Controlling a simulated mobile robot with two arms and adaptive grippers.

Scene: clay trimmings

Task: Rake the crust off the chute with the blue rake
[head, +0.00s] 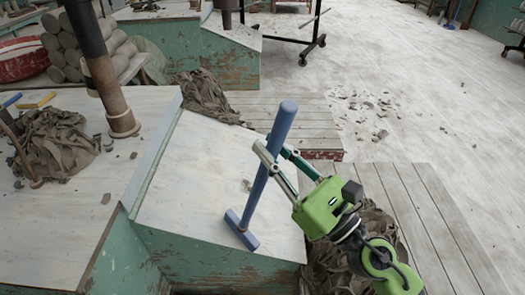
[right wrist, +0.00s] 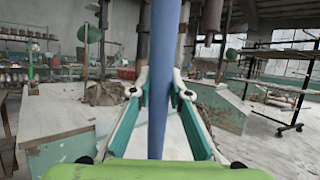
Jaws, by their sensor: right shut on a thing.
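The blue rake (head: 268,178) stands tilted over the sloped pale chute (head: 187,172), its crossbar head (head: 241,231) at the lower part of the slope. Whether the head touches the surface is hard to tell. My right gripper (head: 273,153) is shut on the handle in its upper part; in the right wrist view the handle (right wrist: 161,80) runs upright between the fingers. A small grey-brown bit (head: 247,185), perhaps the crust, lies on the chute just left of the handle, partly hidden by it. My left gripper is not in view.
A pale bench (head: 70,215) with a heap of clay trimmings (head: 60,142) and a dark post (head: 100,70) stands left of the chute. Grey trimmings lie behind the chute (head: 203,95) and below my right arm. Scattered bits (head: 372,105) lie on the open floor.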

